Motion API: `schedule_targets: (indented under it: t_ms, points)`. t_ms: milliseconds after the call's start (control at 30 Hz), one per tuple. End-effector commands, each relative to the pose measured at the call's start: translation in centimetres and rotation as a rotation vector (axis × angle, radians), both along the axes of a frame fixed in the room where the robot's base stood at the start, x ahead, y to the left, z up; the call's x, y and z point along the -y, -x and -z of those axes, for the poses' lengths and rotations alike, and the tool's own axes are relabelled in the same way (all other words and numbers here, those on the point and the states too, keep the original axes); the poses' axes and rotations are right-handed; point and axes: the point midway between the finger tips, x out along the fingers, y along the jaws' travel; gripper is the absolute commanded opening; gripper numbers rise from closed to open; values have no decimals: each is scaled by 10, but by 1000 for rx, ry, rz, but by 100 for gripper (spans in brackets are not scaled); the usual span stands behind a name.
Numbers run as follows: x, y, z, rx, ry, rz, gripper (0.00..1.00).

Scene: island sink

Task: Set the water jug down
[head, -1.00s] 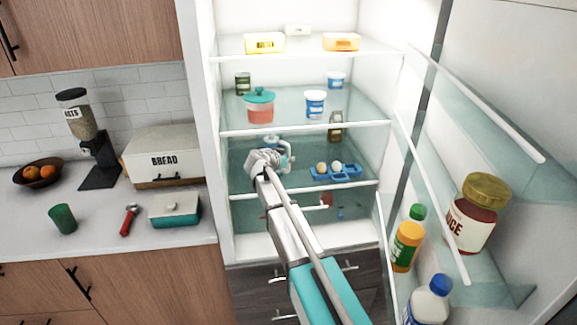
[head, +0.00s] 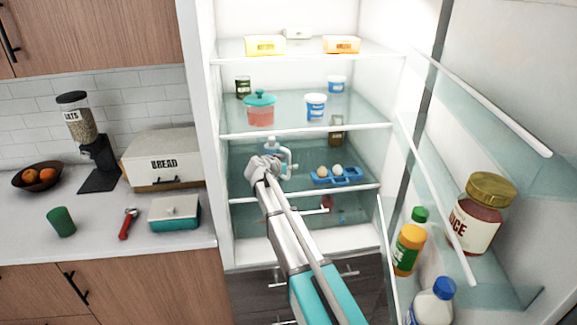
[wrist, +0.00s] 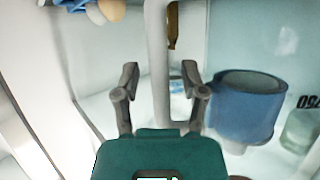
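The water jug (head: 288,157) is inside the open fridge, at the lower-middle shelf. Its pale handle and a blue top show past my gripper (head: 262,168) in the head view, and its base is hidden there. In the wrist view my gripper (wrist: 160,72) is open, with one finger on each side of the white handle (wrist: 156,50) and visible gaps beside it. A blue round part (wrist: 246,104) shows right of the fingers. I cannot tell how firmly the jug rests on the shelf (head: 310,188).
A blue egg holder (head: 338,177) with eggs sits right of the jug. A brown jar (head: 336,132) stands behind. The shelf above holds a red container (head: 260,110) and a white-blue tub (head: 315,107). The open door at right carries a sauce jar (head: 476,218) and bottles.

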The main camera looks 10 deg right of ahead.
Motion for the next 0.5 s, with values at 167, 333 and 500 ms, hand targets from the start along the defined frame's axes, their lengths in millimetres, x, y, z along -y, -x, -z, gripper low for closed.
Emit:
schedule_targets:
  t_ms: [167,333,500]
  points:
    - [0,0,0,0,0,0,55]
    - [0,0,-2,0,0,0,55]
    - [-6,7,-7,0,0,0,55]
